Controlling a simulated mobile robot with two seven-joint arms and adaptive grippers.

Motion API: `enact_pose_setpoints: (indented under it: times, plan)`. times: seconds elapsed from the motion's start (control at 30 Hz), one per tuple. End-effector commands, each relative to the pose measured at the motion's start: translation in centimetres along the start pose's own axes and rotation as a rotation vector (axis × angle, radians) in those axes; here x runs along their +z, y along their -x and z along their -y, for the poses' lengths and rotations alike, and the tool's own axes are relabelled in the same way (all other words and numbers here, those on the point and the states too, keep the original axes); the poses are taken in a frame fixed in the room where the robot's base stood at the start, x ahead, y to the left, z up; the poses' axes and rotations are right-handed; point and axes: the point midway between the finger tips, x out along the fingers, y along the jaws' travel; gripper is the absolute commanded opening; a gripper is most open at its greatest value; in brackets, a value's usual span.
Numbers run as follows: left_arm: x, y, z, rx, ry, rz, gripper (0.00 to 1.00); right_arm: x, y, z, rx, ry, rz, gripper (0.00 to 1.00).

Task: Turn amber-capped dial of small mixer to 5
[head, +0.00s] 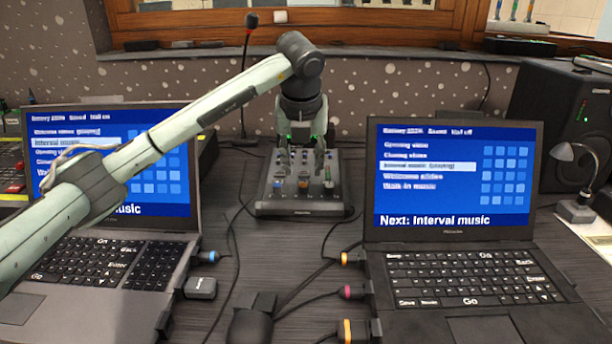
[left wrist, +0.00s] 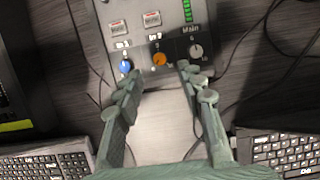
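The small mixer (head: 262,208) stands on the desk between two laptops. In the left wrist view its panel (left wrist: 98,18) carries a row of dials. The amber-capped dial (left wrist: 159,59) is in the middle under a label that looks like "In 2", with a blue-capped dial (left wrist: 125,66) to its left and a grey dial (left wrist: 195,51) marked "Main" to its right. My left gripper (left wrist: 160,71) is open and empty, its fingertips on either side of the amber dial; contact cannot be told. It also shows above the mixer in the head view (head: 304,148). My right gripper is not in view.
A laptop (head: 450,262) stands at right and another (head: 100,262) at left, partly behind my left arm. A microphone (head: 251,22) on a thin stem rises behind the mixer. Cables and a dark object (head: 250,322) lie in front. A speaker (head: 560,125) stands at far right.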

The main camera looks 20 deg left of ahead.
Motion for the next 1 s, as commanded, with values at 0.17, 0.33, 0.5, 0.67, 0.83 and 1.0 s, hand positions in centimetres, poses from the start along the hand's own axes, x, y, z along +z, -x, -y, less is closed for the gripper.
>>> enact_pose_setpoints:
  times: [0.17,0.33,0.5,0.67,0.83,1.0]
  plan:
    - [0.0,-3.1,-0.1,0.002,0.001,-0.003,0.38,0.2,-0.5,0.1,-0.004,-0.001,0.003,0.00]
    - [0.0,-5.2,0.0,0.001,0.001,-0.002,0.38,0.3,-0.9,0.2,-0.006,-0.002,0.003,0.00]
    - [0.0,-6.0,0.0,0.000,0.000,-0.001,0.38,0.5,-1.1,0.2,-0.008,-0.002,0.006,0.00]
    - [0.0,-6.1,0.0,0.000,0.000,0.000,0.38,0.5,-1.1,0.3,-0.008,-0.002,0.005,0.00]
    - [0.0,-6.0,0.0,0.000,0.000,0.000,0.25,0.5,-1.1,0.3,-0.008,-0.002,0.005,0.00]
    - [0.0,-6.0,0.0,0.000,0.000,0.000,0.04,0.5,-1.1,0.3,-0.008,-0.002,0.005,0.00]
